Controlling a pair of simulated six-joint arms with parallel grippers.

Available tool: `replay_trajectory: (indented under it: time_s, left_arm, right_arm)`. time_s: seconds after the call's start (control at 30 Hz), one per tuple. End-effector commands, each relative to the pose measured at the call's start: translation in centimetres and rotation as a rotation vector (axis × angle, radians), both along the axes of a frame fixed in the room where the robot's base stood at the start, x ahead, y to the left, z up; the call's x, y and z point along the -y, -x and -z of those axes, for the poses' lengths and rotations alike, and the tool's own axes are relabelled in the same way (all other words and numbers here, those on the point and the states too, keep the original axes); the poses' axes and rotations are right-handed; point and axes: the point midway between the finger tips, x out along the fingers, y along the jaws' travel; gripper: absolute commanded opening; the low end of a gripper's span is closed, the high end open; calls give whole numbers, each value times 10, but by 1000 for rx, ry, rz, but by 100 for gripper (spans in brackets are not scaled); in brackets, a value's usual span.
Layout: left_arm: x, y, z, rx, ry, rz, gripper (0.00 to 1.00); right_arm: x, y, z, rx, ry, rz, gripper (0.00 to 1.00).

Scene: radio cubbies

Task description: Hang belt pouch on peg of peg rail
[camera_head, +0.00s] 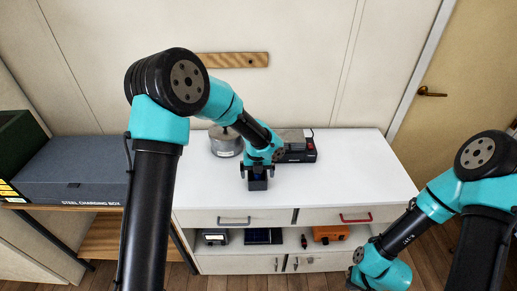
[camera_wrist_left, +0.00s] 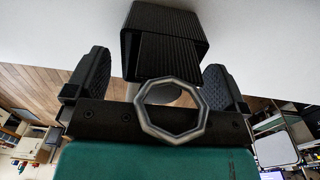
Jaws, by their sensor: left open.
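The wooden peg rail (camera_head: 235,60) is on the back wall, partly behind my left arm. A small mark shows on it, but I cannot make out a peg clearly. My left gripper (camera_head: 258,184) points down over the white cabinet top near its front edge. In the left wrist view, a black ribbed block, likely the belt pouch (camera_wrist_left: 168,50), stands between the two fingers of my gripper (camera_wrist_left: 155,80). A grey octagonal ring (camera_wrist_left: 172,78) shows in front of it. The fingers are open, with gaps on both sides. My right gripper is out of view; only its arm shows at lower right.
A round grey metal container (camera_head: 225,142) and a black device (camera_head: 300,150) stand behind my left gripper. A grey box (camera_head: 70,170) stands on the left shelf. An orange device (camera_head: 330,233) is in the open cubby. The cabinet top's right side is clear.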

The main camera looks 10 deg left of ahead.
Motion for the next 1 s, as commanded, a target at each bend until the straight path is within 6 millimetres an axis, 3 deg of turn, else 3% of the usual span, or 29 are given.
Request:
replay_trajectory:
  time_s: [0.7, 1.0]
  left_arm:
    - [5, -2, -133, 3, 0, 0, 100]
    - [5, -1, -154, 0, 0, 0, 100]
  right_arm:
    - [0, 0, 0, 0, 0, 0, 0]
    - [0, 0, 0, 0, 0, 0, 0]
